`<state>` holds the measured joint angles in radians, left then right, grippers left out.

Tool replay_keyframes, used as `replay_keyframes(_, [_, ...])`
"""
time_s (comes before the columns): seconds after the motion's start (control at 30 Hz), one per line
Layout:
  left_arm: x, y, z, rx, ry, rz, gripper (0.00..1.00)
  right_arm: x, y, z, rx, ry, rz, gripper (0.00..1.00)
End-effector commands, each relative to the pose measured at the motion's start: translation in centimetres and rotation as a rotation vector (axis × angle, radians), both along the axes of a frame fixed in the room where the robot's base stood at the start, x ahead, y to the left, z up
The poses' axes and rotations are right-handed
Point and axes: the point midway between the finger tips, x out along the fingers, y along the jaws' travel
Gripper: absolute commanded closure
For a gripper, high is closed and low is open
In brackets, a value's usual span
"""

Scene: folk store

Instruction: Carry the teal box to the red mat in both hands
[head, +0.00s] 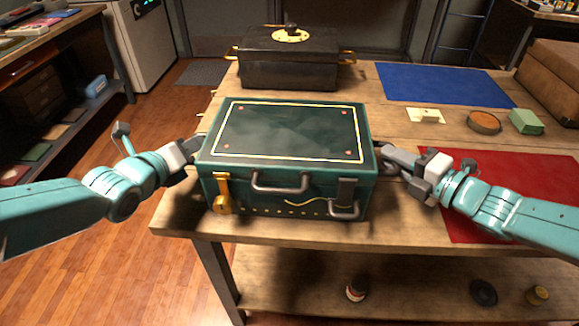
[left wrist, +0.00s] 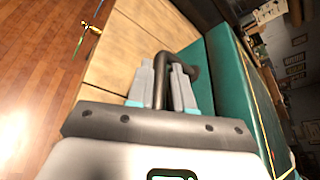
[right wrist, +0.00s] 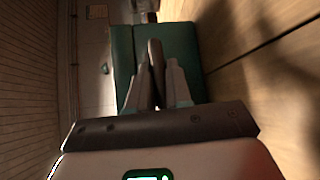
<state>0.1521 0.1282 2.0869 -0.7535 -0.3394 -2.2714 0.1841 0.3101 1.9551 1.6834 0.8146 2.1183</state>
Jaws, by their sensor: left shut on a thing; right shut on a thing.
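The teal box (head: 285,160) sits at the near edge of the wooden table, with a dark lid panel, a front handle and a brass latch. I cannot tell whether it touches the tabletop. My left gripper (head: 191,147) is at its left side; in the left wrist view my left gripper (left wrist: 162,85) is shut on the dark side handle of the teal box (left wrist: 230,85). My right gripper (head: 388,160) is at its right side; in the right wrist view my right gripper (right wrist: 155,85) is shut on that side's handle. The red mat (head: 500,175) lies right of the box, partly behind my right arm.
A black box with gold handles (head: 290,65) stands behind the teal box. A blue mat (head: 440,85) lies at the back right. A card (head: 426,116), a round dish (head: 484,122), a green block (head: 526,121) and a brown case (head: 553,75) are beyond the red mat.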

Motion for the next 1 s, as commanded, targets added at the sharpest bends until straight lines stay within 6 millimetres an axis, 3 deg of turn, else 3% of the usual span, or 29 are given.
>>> replay_keyframes(0.23, [-0.1,-0.1,0.5,0.003,0.007,-0.003,1.00,0.0,-0.1,1.0,0.001,-0.003,-0.001,1.00])
replay_keyframes(0.63, [0.0,-0.1,4.8,0.002,-0.001,-0.003,1.00,0.0,0.0,4.9,0.001,-0.003,0.000,1.00])
replay_keyframes(1.0, [0.0,-0.1,5.1,0.002,-0.003,-0.003,1.00,0.0,0.1,5.2,0.001,-0.003,0.002,1.00])
